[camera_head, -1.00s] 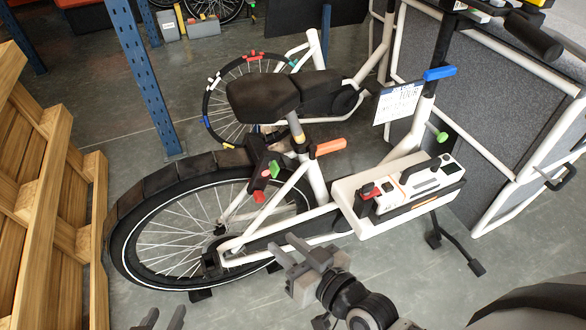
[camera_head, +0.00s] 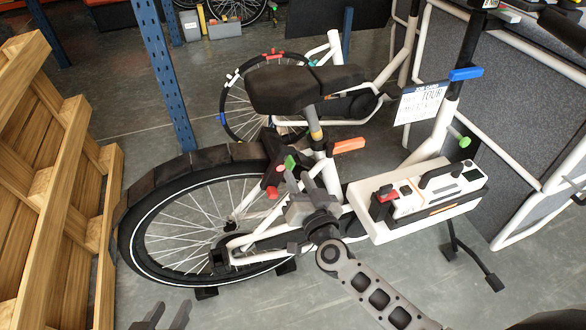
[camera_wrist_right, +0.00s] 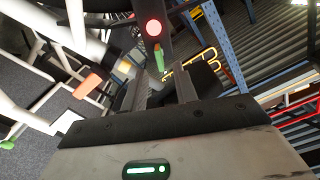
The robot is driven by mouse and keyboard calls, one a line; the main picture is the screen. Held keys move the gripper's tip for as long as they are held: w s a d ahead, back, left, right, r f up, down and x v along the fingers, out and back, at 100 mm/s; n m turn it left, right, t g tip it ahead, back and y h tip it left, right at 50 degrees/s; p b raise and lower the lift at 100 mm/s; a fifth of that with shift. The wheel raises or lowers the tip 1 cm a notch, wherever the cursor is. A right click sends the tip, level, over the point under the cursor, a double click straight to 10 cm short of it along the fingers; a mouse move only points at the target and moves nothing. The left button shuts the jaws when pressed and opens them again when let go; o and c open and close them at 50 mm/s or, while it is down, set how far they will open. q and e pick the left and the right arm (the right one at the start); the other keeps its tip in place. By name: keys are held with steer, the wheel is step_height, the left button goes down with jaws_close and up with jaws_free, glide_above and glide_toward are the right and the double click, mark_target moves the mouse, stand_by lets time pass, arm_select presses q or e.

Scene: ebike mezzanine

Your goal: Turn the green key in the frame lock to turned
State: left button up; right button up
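The green key (camera_head: 290,162) sticks out of the dark frame lock (camera_head: 270,150) above the rear wheel, below the saddle. In the right wrist view the green key (camera_wrist_right: 159,57) is upright, just beyond the gap between my fingertips, apart from them. A round red part (camera_wrist_right: 154,27) sits above it there. In the head view red parts (camera_head: 272,193) show below the key. My right gripper (camera_head: 300,183) is open and empty, just below and right of the key. In the wrist view its fingers (camera_wrist_right: 160,80) are apart. My left gripper (camera_head: 162,315) is open and empty at the bottom left, far from the lock.
The white bike's saddle (camera_head: 285,88) overhangs the lock, and an orange lever (camera_head: 349,146) is to its right. A white box (camera_head: 385,222) with a device is mounted further right. A wooden pallet (camera_head: 55,185) and a blue post (camera_head: 165,75) stand left.

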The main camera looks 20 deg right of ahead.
mark_target(292, 168)
arm_select(q)
steer(key=shift+w+r+b, duration=0.1)
steer(key=shift+w+b, duration=0.05)
steer(key=shift+b, duration=0.15)
arm_select(e)
steer(key=shift+w+a, duration=0.1)
steer(key=shift+w, duration=2)
jaws_close()
